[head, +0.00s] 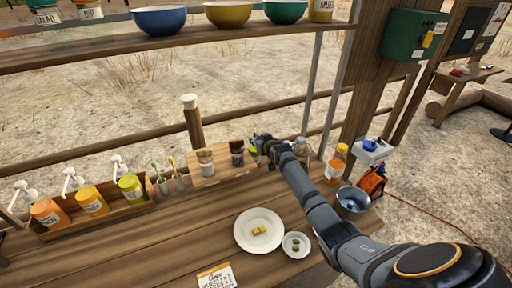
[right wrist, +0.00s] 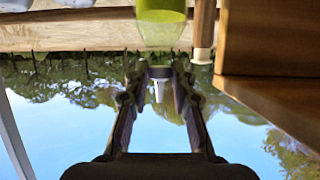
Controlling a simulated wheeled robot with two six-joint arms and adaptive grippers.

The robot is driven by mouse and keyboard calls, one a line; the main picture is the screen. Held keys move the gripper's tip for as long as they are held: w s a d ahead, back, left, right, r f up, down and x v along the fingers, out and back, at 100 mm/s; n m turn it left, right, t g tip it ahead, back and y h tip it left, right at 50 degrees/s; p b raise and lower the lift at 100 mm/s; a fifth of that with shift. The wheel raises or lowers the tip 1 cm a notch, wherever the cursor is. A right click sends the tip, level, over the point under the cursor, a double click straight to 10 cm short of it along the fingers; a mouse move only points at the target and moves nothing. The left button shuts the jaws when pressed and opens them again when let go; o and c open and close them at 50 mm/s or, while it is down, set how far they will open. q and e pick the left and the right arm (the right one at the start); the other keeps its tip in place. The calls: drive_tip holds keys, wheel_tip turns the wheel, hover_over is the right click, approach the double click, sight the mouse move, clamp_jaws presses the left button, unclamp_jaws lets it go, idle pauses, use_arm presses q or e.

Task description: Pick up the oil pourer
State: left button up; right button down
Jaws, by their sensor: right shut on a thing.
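The oil pourer (right wrist: 161,25) shows upside down in the right wrist view, with yellow-green oil, clear glass, a dark collar and a pale spout. My right gripper (right wrist: 159,80) has its two fingers on either side of the collar and is shut on it. In the head view the right gripper (head: 260,142) is at the back of the counter, beside the wooden stand. A bit of the green oil pourer (head: 253,151) shows there, mostly hidden by the gripper. I cannot tell whether its base touches the surface below. My left gripper is not in view.
A wooden stand (head: 218,173) with two dark-topped jars is just left of the gripper. A clear bottle (head: 300,147) and an orange bottle (head: 337,163) stand to the right. A plate (head: 258,246), a small dish (head: 296,251) and a metal bowl (head: 353,199) are nearer.

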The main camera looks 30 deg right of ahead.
wheel_tip(320, 180, up, 9)
drive_tip(key=b, duration=0.1)
drive_tip(key=shift+r, duration=0.15)
